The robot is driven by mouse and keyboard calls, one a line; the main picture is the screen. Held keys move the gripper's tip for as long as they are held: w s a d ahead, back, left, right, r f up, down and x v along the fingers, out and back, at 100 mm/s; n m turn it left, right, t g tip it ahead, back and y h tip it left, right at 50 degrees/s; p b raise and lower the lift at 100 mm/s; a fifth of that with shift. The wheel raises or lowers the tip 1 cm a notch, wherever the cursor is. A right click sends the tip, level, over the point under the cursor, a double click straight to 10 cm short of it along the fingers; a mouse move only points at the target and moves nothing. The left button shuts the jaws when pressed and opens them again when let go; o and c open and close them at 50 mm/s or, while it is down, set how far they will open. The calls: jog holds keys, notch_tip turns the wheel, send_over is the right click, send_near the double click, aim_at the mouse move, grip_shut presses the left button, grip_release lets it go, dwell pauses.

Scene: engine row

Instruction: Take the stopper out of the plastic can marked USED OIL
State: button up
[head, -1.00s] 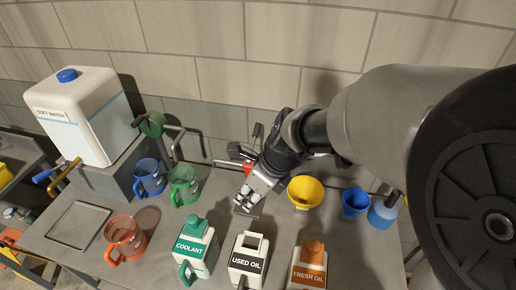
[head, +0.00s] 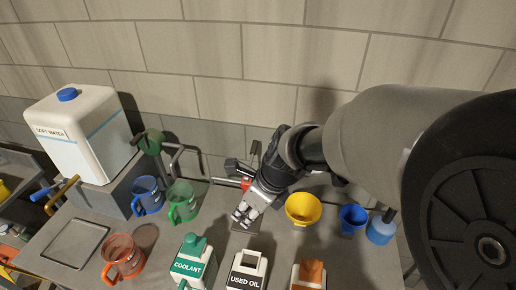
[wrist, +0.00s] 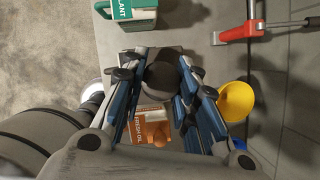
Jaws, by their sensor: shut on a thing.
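My gripper (head: 241,216) is behind the can, low over a small grey plate (head: 236,246) on the bench. In the wrist view my gripper (wrist: 162,88) is shut on a dark grey rounded stopper (wrist: 163,84) between its blue-edged fingers. I cannot tell whether the stopper touches the plate. The USED OIL can is mostly hidden in the wrist view.
The COOLANT can (head: 190,266) and FRESH OIL can (head: 309,274) flank the USED OIL can. A yellow funnel (head: 303,209) and blue cup (head: 353,219) stand right of my gripper. Jugs, an empty tray (head: 75,240) and the soft water tank (head: 85,135) are left.

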jog(key=shift+r+p, duration=1.8)
jog(key=shift+r, duration=0.1)
